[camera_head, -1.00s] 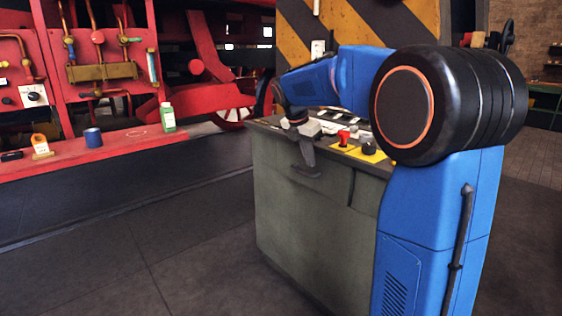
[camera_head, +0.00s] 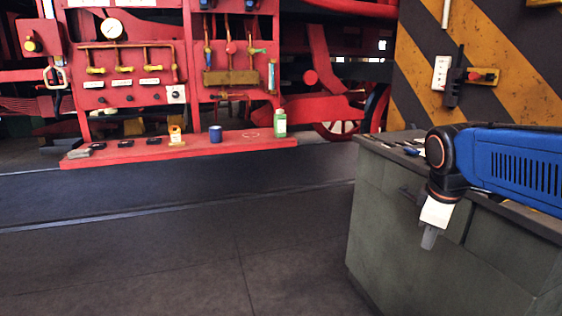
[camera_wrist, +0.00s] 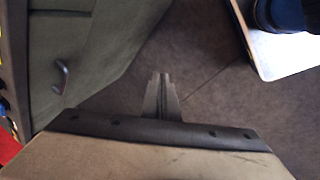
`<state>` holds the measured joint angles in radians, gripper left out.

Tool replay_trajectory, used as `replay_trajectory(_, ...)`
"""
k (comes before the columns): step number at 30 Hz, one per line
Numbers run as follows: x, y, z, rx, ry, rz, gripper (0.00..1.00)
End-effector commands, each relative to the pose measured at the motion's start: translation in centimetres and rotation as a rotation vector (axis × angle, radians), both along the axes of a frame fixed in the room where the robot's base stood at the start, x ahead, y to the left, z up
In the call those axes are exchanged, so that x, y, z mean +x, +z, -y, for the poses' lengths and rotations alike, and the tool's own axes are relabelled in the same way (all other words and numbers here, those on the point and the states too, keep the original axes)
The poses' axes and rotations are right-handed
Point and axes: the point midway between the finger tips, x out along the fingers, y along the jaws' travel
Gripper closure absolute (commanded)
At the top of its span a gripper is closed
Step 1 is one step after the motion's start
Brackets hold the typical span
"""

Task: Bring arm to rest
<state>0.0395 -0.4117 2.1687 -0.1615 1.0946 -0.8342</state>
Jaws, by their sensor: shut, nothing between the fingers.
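My gripper (camera_head: 430,239) hangs at the end of my blue arm, pointing down in front of the grey-green cabinet in the head view. In the wrist view my gripper (camera_wrist: 162,76) is shut, its two fingers together with nothing between them. Below the fingers is dark floor. The cabinet (camera_wrist: 85,55) with its handle lies to the left in the wrist view. I cannot tell the exact gap between my gripper and the cabinet front.
The grey-green cabinet (camera_head: 385,240) stands at the right with small items on top. A red locomotive ledge (camera_head: 110,155) at the left holds a green bottle (camera_head: 280,122), a blue can (camera_head: 215,134) and other small items. A striped panel (camera_head: 480,60) stands behind. The floor (camera_head: 180,250) between is clear.

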Motion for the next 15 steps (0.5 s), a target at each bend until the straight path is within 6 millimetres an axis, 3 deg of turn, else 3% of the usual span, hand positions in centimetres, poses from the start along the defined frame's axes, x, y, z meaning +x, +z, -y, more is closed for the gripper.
replay_trajectory(1,-1.7,-0.6,-0.5,0.031,-0.058,0.023,1.0)
replay_trajectory(6,-6.3,-3.0,-2.2,0.152,-0.278,0.088,1.0)
replay_trajectory(15,-13.0,-7.8,-4.4,0.358,-0.633,0.166,1.0)
